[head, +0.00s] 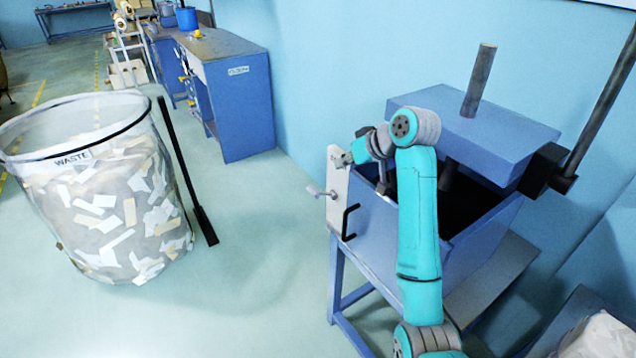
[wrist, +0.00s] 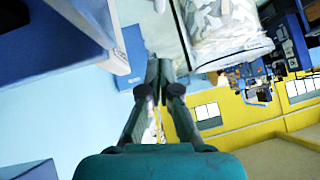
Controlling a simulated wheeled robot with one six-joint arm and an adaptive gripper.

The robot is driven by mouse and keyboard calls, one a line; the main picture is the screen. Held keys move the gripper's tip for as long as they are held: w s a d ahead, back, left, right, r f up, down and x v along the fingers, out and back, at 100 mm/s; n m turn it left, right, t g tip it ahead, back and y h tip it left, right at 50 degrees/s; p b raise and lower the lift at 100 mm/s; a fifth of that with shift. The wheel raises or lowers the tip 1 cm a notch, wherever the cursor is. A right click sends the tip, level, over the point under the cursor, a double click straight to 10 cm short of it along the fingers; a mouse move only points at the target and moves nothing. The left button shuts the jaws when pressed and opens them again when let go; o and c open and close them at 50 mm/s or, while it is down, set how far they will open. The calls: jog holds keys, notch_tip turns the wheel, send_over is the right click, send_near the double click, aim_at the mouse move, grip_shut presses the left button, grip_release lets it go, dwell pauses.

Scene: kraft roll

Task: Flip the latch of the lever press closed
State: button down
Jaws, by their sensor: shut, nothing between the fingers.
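The lever press (head: 410,225) is a blue open-topped box on a blue stand, at the right of the head view. Its blue top plate (head: 470,130) is raised above the dark opening. A pale front panel (head: 337,185) carries a small grey handle (head: 318,191), which looks like the latch, sticking out to the left. A black bar handle (head: 347,222) sits lower beside it. My gripper (head: 342,160) is just above the grey handle, at the panel's upper part; I cannot tell if it touches. In the wrist view its fingers (wrist: 160,68) are together and empty.
A clear waste bin (head: 100,190) full of paper scraps stands on the left, with a black bar (head: 185,165) beside it. A blue workbench (head: 235,100) stands behind. The press's long lever (head: 600,90) rises at the right. Floor between bin and press is clear.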

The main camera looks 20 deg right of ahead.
dwell(0.3)
send_over(313, 192)
jog(key=d, duration=0.3)
notch_tip(313, 192, down, 7)
jog(key=shift+s+a+f, duration=0.1)
jog(key=shift+a+f, duration=0.1)
jog(key=shift+f, duration=0.4)
jog(key=shift+a+f, duration=0.25)
jog(key=shift+f, duration=0.4)
jog(key=shift+s+a+f, duration=0.1)
jog(key=shift+a+f, duration=0.1)
jog(key=shift+f, duration=0.4)
jog(key=shift+s+a+f+n+t+h, duration=0.15)
jog(key=shift+a+f+n+h, duration=0.15)
jog(key=shift+a+f+h, duration=0.2)
jog(key=shift+s+a+f+n+t+h, duration=0.15)
jog(key=shift+a+f+n+h, duration=0.15)
jog(key=shift+a+f+h, duration=0.2)
notch_tip(313, 192, down, 10)
jog(key=a+n+t+h, duration=0.1)
jog(key=n+t+h, duration=0.2)
jog(key=h, duration=0.4)
jog(key=shift+s+a+r+n, duration=0.15)
jog(key=shift+s+a+n, duration=0.1)
jog(key=shift+n, duration=0.35)
